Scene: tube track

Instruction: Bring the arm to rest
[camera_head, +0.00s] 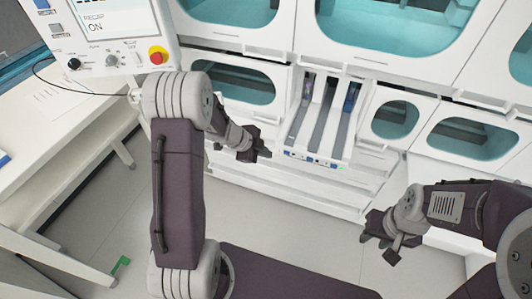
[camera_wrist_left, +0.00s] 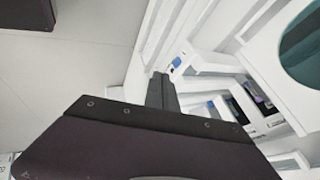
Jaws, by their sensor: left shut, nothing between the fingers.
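My left arm comes in from the left and bends down, and its dark left gripper (camera_head: 262,154) hangs in the air in front of the white machine, left of the tube track. The left fingers show close together and empty in the left wrist view (camera_wrist_left: 162,92). The tube track (camera_head: 318,120), with several grey lanes and a white front end, sits on the machine to the right of the left gripper. My right gripper (camera_head: 380,250) is at the lower right, over the floor, with its fingers apart and nothing seen between them.
The white machine (camera_head: 280,188) with teal windows fills the back. A control panel (camera_head: 110,35) with a red button on yellow stands at upper left, above a white table (camera_head: 60,160). A small green thing (camera_head: 121,264) lies low at left. The floor (camera_head: 290,220) between is clear.

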